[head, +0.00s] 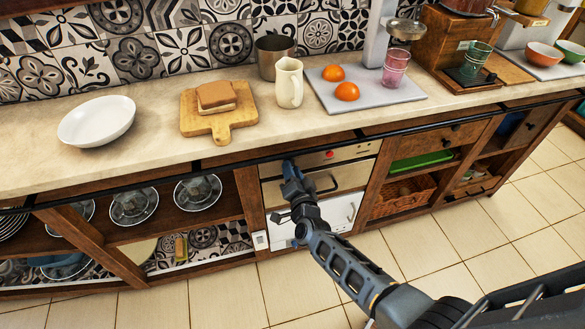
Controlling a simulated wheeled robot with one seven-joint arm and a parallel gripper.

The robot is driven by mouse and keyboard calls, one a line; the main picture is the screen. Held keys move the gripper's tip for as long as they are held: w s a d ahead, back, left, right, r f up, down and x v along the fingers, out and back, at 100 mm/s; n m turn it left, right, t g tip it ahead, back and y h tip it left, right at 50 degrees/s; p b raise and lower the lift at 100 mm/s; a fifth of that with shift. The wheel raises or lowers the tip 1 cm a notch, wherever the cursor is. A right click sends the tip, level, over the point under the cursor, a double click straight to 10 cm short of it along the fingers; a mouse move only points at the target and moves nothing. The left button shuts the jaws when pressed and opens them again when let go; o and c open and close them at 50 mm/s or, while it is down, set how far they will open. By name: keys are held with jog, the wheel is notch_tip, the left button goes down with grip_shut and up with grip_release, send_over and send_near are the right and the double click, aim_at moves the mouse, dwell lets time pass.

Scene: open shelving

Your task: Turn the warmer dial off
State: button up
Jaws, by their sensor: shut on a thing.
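The warmer (350,178) is a cream and steel drawer unit built in under the counter, with a dark bar handle. Its control panel (350,152) runs along the top and carries a small red spot (329,154). My gripper (288,165) is at the left end of this panel, pressed close to its face. It is shut on what appears to be the warmer dial. The fingers hide the dial, so its setting cannot be seen. My arm reaches up to it from the lower right.
The stone counter edge (230,150) and a dark rail run just above my gripper. A white jug (289,83), a bread board (217,121) and a tray with oranges (403,90) stand on top. Open shelves flank the warmer. The tiled floor (470,240) in front is clear.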

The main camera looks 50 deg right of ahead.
jog(key=shift+a+n+p, duration=0.1)
jog(key=shift+n+p, duration=0.35)
jog(key=shift+n, duration=1.05)
jog(key=shift+f, duration=0.1)
jog(key=o, duration=1.1)
jog(key=shift+c, duration=0.2)
jog(key=v, duration=0.7)
jog(key=shift+s+a+p, duration=0.2)
jog(key=shift+s+p, duration=0.1)
